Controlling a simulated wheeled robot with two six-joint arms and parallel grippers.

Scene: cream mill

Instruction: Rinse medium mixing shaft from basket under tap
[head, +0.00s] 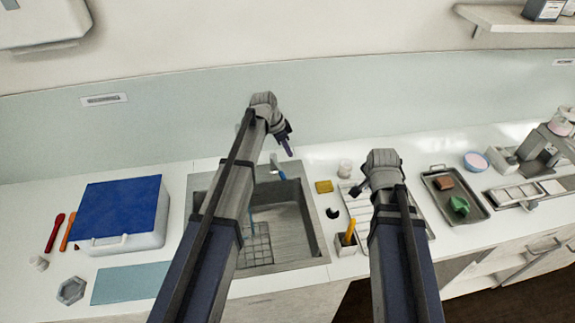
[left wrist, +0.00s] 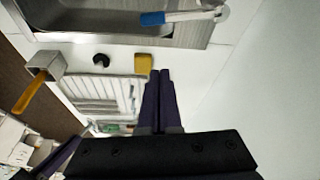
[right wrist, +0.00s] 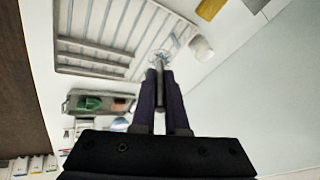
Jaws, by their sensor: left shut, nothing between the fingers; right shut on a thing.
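My left gripper (head: 287,148) is shut and empty above the back of the sink (head: 318,245), near the tap (head: 278,168) with its blue part. Its shut fingers (left wrist: 160,73) and the tap (left wrist: 190,15) also show in the left wrist view. My right gripper (head: 356,190) is over the ribbed drainboard, its fingers mostly hidden by my arm. In the right wrist view it (right wrist: 159,73) is shut on a thin grey shaft (right wrist: 159,92) with a pale roundish end. A wire grid (head: 258,248), perhaps the basket, lies in the sink, partly hidden by my left arm.
The ribbed drainboard (right wrist: 135,35) lies right of the sink. A yellow sponge (head: 324,186), a white cup (head: 345,168) and a holder (head: 347,243) with a yellow handle stand nearby. A blue-lidded box (head: 118,205) is left; a dark tray (head: 478,212) is right.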

